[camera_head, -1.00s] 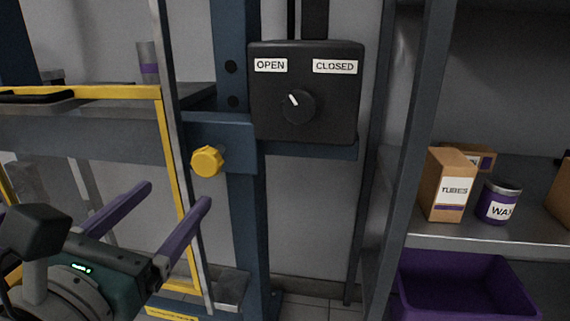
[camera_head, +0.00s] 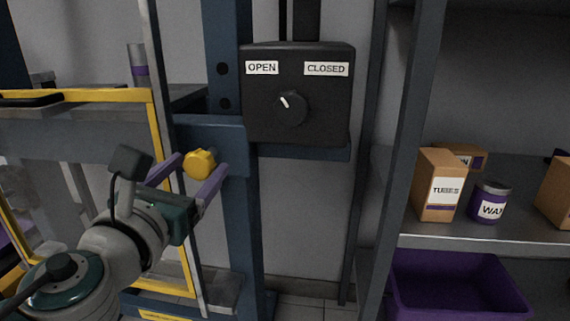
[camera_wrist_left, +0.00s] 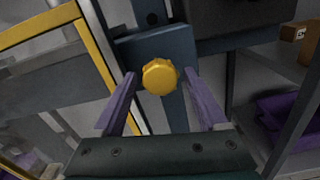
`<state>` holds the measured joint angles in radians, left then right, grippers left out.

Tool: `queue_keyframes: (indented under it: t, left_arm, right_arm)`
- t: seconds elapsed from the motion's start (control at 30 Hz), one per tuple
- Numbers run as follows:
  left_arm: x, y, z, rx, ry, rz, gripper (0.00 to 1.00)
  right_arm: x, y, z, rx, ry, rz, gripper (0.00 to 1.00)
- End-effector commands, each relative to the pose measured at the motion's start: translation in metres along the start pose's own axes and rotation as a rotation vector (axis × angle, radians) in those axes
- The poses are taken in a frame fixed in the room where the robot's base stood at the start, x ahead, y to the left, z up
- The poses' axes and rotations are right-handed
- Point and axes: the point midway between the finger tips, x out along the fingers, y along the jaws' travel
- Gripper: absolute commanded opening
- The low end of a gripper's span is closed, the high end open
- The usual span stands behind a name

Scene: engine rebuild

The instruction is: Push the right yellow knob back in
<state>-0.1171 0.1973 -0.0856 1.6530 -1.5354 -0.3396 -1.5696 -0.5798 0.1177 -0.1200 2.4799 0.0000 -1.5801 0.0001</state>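The yellow knob (camera_head: 200,163) sticks out from a blue bracket (camera_head: 212,133) on the blue post. My left gripper (camera_head: 195,172) is open, with its purple fingers on either side of the knob in the head view. In the left wrist view the knob (camera_wrist_left: 159,76) shows between and just beyond the two fingertips (camera_wrist_left: 160,74). I see gaps on both sides there, and cannot tell whether a finger touches it. My right gripper is not in view.
A black switch box (camera_head: 298,95) labelled OPEN and CLOSED is right of the post. A yellow-framed panel (camera_head: 157,140) is at left. A shelf (camera_head: 470,232) at right holds cartons and a can, above a purple bin (camera_head: 455,285).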

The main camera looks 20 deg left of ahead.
Motion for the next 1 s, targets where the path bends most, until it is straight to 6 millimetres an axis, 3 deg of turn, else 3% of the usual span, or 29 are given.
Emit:
queue_keyframes:
  t: [0.07, 0.63, 1.0]
  left_arm:
    - [-0.0002, 0.0, 0.0, 0.0, 0.0, 0.0, 0.65]
    - [-0.0003, 0.0, -0.0001, 0.0, 0.0, 0.0, 0.01]
    - [-0.0003, 0.0, -0.0001, 0.0, 0.0, 0.0, 0.0]
  right_arm:
    - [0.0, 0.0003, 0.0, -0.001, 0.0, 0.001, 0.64]
    - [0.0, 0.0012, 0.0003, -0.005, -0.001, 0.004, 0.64]
    - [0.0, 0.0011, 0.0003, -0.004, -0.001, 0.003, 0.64]
